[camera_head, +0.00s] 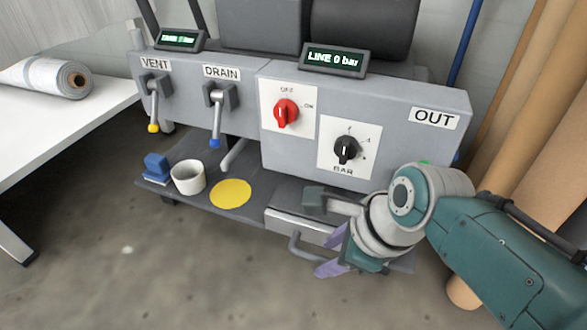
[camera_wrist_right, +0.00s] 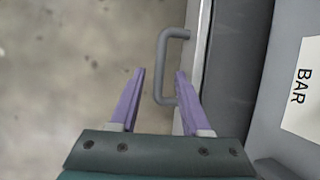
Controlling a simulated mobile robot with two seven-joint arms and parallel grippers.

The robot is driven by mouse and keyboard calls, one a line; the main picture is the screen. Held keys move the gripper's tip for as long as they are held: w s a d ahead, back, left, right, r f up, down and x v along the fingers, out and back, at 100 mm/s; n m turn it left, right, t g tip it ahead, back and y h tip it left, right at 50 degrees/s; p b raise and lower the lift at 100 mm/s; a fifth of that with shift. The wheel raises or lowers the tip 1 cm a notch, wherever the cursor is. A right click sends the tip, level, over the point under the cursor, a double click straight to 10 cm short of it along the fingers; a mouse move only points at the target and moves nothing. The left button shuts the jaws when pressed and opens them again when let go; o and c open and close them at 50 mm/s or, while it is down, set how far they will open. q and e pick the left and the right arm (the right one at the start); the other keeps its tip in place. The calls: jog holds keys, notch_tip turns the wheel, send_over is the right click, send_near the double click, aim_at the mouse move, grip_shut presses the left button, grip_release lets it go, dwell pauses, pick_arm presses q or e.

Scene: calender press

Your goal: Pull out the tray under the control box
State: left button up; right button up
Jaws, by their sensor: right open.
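The tray (camera_head: 285,222) is under the grey control box (camera_head: 395,110), pushed in, with a light front face. Its grey bar handle (camera_head: 300,251) sticks out from that front. The handle also shows in the right wrist view (camera_wrist_right: 161,70). My right gripper (camera_head: 327,254) is open, with purple fingers, at the right end of the handle. In the right wrist view its fingertips (camera_wrist_right: 160,73) lie on either side of the handle bar in the picture. I cannot tell whether they touch it. My right wrist hides the right part of the tray. My left gripper is not in view.
A white cup (camera_head: 188,178), a blue block (camera_head: 156,166) and a yellow disc (camera_head: 231,194) are on the dark shelf left of the tray. Brown rolls (camera_head: 535,110) stand at the right. A white table (camera_head: 60,115) is at the left. The floor in front is clear.

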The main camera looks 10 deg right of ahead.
jog(key=shift+w+a+f, duration=0.1)
jog(key=shift+f, duration=0.25)
grip_shut()
dwell(1.3)
